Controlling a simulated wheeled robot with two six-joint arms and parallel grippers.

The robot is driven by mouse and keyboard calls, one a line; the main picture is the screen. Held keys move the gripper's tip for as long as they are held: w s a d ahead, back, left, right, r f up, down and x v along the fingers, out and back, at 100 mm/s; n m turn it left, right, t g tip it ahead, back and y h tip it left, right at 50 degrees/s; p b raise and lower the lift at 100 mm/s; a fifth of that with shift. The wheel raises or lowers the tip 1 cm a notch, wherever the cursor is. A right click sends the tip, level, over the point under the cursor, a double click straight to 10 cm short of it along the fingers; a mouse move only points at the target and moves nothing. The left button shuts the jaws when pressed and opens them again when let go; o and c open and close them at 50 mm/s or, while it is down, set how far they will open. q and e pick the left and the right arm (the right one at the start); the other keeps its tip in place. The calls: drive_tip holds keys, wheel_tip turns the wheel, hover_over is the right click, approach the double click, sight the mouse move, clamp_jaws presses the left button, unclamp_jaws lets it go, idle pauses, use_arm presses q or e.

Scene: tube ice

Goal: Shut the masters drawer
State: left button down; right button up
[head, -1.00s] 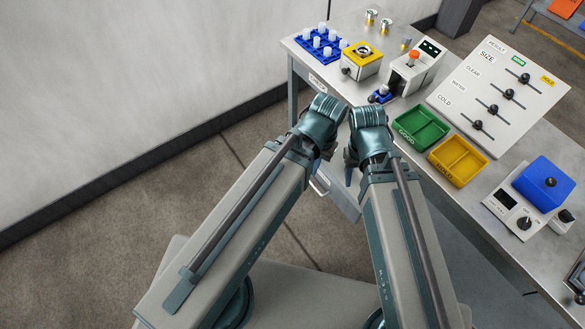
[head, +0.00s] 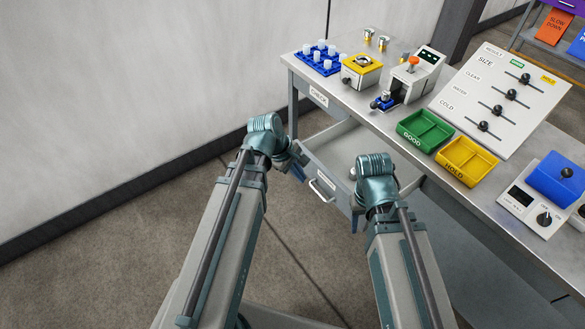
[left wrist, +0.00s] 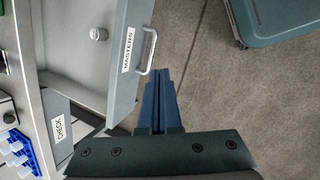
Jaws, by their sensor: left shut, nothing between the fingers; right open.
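The masters drawer (head: 338,158) is pulled out from under the bench, and its grey front faces my arms. Its label reads MASTERS (left wrist: 128,50), and a silver bar handle (left wrist: 146,50) is on the front. A small metal cylinder (left wrist: 98,33) is inside the drawer. My left gripper (head: 300,168) is in front of the drawer; its blue fingers (left wrist: 155,75) are shut and empty, close beside the handle. I cannot tell whether they touch it. My right gripper (head: 356,218) is open, beside the drawer's right front corner, partly hidden by its wrist.
A closed drawer front labelled CHECK (head: 318,97) is at the bench's left end. On the bench (head: 390,140) stand a blue rack (head: 320,58), a yellow-topped box (head: 361,70), a green tray (head: 425,131), a yellow tray (head: 466,161) and a slider panel (head: 500,95). Floor is clear left.

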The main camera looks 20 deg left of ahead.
use_arm(q)
drive_tip(key=w+a+f+n+t+h+b, duration=0.1)
drive_tip(key=w+a+f+n+t+b, duration=0.2)
drive_tip(key=a+n, duration=0.4)
drive_tip(key=w+a+f+n+t+h+b, duration=0.1)
drive_tip(key=w+a+f+n+t+b, duration=0.15)
drive_tip(key=a+n+b, duration=0.35)
drive_tip(key=w+d+f+n+b, duration=0.1)
drive_tip(key=w+d+f+b, duration=0.4)
drive_tip(key=w, duration=0.4)
drive_tip(key=shift+w+d+f+g+b, duration=0.3)
drive_tip(key=shift+d+f+g, duration=0.15)
drive_tip(key=shift+d+f, duration=0.25)
use_arm(e)
wheel_tip(320, 180, down, 16)
drive_tip(key=shift+f, duration=0.25)
use_arm(q)
drive_tip(key=w+d, duration=0.6)
drive_tip(key=w, duration=0.1)
drive_tip(key=w+d, duration=0.6)
drive_tip(key=w, duration=0.2)
drive_tip(key=w+d, duration=0.6)
drive_tip(key=w, duration=0.2)
drive_tip(key=shift+w+d+r, duration=0.1)
drive_tip(key=shift+w, duration=0.05)
